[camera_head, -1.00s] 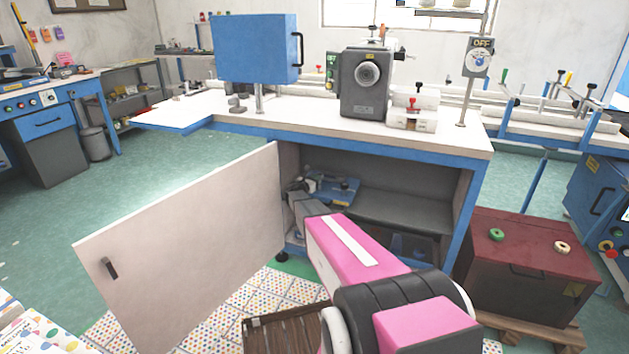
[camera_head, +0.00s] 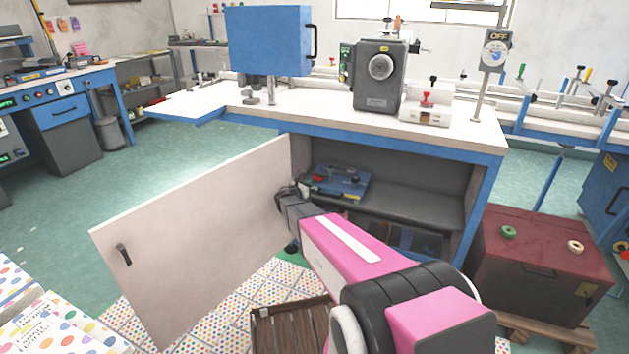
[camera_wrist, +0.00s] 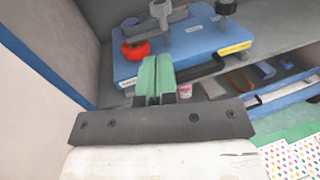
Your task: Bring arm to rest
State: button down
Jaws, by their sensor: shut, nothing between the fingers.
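My pink arm reaches from the lower right toward the open cabinet under the bench. My gripper (camera_head: 285,192) is at the cabinet's left opening, beside the inner edge of the open door (camera_head: 195,240). In the wrist view my gripper (camera_wrist: 154,62) shows its green fingers shut together with nothing between them. A blue device (camera_head: 340,181) with a red knob lies on the cabinet shelf behind the gripper. In the wrist view the blue device (camera_wrist: 200,48) is just past the fingertips; whether they touch it is unclear.
The white bench top (camera_head: 320,110) above carries a grey machine (camera_head: 379,75) and a blue box (camera_head: 268,42). A dark red chest (camera_head: 540,250) stands to the right. A brown slatted crate (camera_head: 290,325) is on the floor below the arm. Green floor (camera_head: 150,165) is open at left.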

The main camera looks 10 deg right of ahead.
jog(key=s+d+m+g+y, duration=0.2)
jog(key=s+m+g+y, duration=0.5)
jog(key=s+m, duration=1.15)
jog(key=s+a+r+m+g+y, duration=0.1)
jog(key=s+a+m+g+y, duration=0.1)
jog(key=s, duration=0.8)
jog(key=s+a+r+m+g+y, duration=0.1)
jog(key=s+a+m+g+y, duration=0.1)
jog(key=s+a+m+y, duration=0.3)
jog(key=s+a, duration=0.2)
jog(key=s, duration=0.2)
jog(key=shift+s+r, duration=0.2)
jog(key=shift+s, duration=0.2)
